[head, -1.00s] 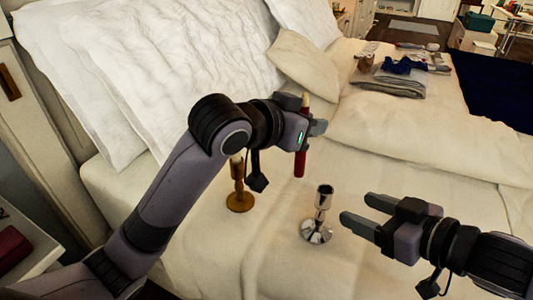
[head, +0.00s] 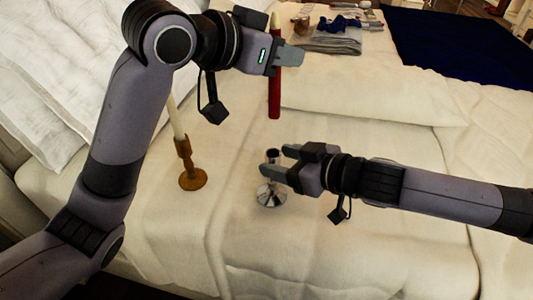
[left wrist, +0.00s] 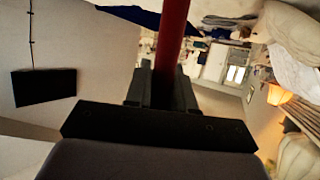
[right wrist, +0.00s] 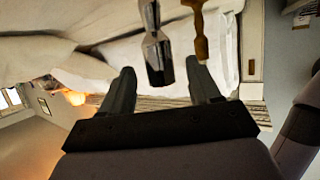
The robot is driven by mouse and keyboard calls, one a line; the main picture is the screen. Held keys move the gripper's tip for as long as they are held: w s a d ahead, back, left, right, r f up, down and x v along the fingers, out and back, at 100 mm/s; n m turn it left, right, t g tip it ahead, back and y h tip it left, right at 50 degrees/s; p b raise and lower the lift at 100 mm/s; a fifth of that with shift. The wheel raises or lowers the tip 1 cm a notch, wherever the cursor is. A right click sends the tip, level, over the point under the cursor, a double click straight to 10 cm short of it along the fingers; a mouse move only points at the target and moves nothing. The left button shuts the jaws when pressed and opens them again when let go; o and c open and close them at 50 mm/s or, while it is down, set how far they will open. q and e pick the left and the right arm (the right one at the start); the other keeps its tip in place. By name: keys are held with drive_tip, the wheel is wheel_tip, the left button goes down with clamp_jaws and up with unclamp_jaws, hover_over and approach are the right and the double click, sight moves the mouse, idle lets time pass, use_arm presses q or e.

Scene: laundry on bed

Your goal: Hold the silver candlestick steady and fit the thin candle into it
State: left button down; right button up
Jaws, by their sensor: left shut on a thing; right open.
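The silver candlestick (head: 271,196) stands upright on the bed, its cup (head: 272,154) facing up and its stem partly hidden by my right gripper. My right gripper (head: 277,160) is open, its fingertips at the stem. In the right wrist view the candlestick (right wrist: 157,55) shows between the two open fingers (right wrist: 160,72); I cannot tell whether they touch it. The candle also shows between the fingers in the left wrist view (left wrist: 172,35).
A brass candlestick (head: 192,178) with a white candle stands to the left on the bed (head: 330,255). Folded clothes (head: 340,38) lie at the back, a dark blue cloth (head: 455,45) at the back right. The front of the bed is clear.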

sight(267, 158)
drive_tip(key=shift+x, duration=2.3)
clamp_jaws()
